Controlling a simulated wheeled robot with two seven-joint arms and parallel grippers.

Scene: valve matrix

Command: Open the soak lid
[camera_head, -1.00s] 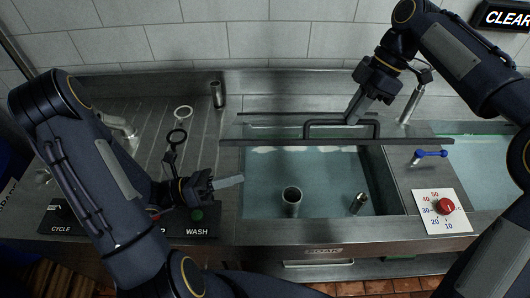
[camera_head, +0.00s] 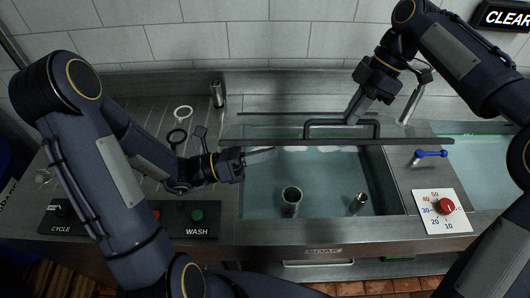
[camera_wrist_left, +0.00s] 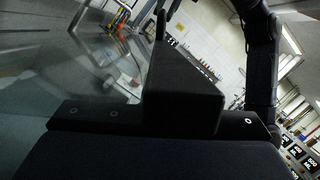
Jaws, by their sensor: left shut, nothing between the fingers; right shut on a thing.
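The soak lid (camera_head: 410,141) is a long dark panel with a black bar handle (camera_head: 342,123). It stands raised at the back of the soak basin (camera_head: 325,220), seen nearly edge-on. My right gripper (camera_head: 352,118) is shut on the handle. My left gripper (camera_head: 268,150) is shut and empty, near the lid's left end and above the basin's back left corner; whether it touches the lid cannot be told. The left wrist view is mostly filled by the dark gripper body (camera_wrist_left: 185,95).
A metal cup (camera_head: 291,197) and a smaller cylinder (camera_head: 358,203) stand in the water-filled basin. A blue-handled valve (camera_head: 430,153) and a red dial (camera_head: 445,206) are right of it. A black ring (camera_head: 177,137) and a white ring (camera_head: 183,112) lie on the left drainboard.

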